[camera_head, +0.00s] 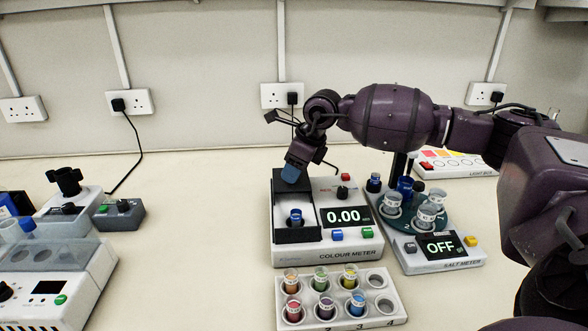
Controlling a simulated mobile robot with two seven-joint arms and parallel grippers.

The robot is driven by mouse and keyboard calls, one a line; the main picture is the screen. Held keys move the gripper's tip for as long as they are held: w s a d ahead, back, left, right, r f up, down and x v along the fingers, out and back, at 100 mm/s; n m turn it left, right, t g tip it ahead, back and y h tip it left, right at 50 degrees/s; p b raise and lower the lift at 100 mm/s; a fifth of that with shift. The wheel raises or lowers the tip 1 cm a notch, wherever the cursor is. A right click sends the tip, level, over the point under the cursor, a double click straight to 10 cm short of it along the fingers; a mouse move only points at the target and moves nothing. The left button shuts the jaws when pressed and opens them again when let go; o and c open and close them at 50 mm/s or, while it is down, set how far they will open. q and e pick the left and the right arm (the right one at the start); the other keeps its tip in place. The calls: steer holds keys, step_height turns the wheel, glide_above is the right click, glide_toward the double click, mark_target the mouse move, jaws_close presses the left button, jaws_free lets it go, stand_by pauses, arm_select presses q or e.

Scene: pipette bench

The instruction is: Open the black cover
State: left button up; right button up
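A vial with a blue top (295,217) shows in the open well. My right gripper (291,174) reaches down from above, its blue fingertip at the raised cover's upper part. I cannot tell whether it touches the cover or how far its fingers are apart. My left gripper is not in view.
A rack (337,313) of several coloured vials stands in front of the colour meter. The salt meter (438,262), reading OFF, with its vial carousel, and a light box (460,163) are to the right. Other devices stand at far left. The bench between is clear.

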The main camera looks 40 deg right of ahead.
steer(key=shift+o, duration=0.4)
steer(key=v, duration=1)
steer(key=shift+r+p, duration=0.4)
steer(key=shift+p, duration=0.05)
steer(key=shift+s, duration=0.1)
